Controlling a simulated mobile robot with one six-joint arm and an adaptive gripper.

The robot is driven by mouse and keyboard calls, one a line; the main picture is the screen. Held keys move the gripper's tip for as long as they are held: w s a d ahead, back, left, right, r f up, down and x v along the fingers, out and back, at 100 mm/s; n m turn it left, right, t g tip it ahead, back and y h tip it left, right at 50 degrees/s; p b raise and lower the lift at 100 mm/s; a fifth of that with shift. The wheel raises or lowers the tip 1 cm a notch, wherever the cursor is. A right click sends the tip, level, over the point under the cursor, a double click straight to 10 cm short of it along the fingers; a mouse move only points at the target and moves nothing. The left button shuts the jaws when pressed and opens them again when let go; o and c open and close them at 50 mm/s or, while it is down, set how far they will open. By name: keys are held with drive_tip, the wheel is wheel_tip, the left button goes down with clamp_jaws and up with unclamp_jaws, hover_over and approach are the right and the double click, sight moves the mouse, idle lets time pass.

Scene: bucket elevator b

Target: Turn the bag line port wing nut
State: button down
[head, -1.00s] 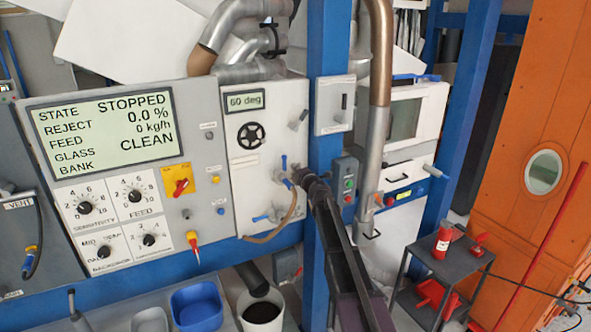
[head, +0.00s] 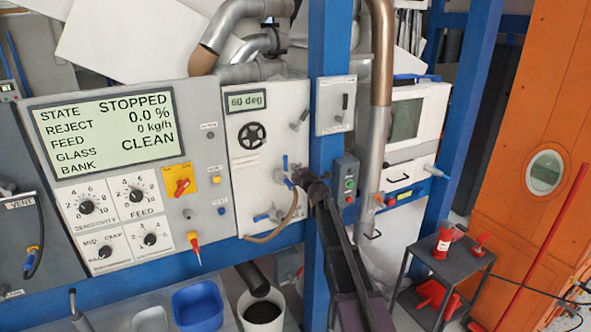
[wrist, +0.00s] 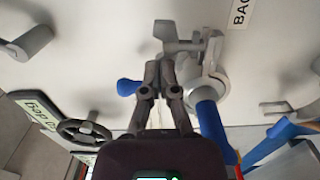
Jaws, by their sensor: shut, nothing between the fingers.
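My gripper (head: 300,177) is at the lower middle of the white panel with the 60 deg display in the head view. In the wrist view my gripper (wrist: 160,68) is shut and empty, its fingertips close to a grey winged piece (wrist: 182,45), which looks like the wing nut. I cannot tell whether they touch. The winged piece sits beside a pale round port fitting (wrist: 208,78) with a blue handle (wrist: 212,125). A label starting "BAG" (wrist: 240,12) is on the panel near it. In the head view the wing nut is too small or hidden to make out.
A blue lever (wrist: 128,87) lies just left of my fingers in the wrist view. A black handwheel (head: 252,135) is on the same panel. A tan hose (head: 283,227) hangs below my gripper. A blue post (head: 328,60) stands close to my arm.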

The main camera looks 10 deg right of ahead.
drive_tip(key=shift+w+a, duration=0.55)
drive_tip(key=shift+a, duration=0.15)
idle(0.7)
drive_tip(key=shift+s, duration=0.1)
drive_tip(key=v, duration=1.2)
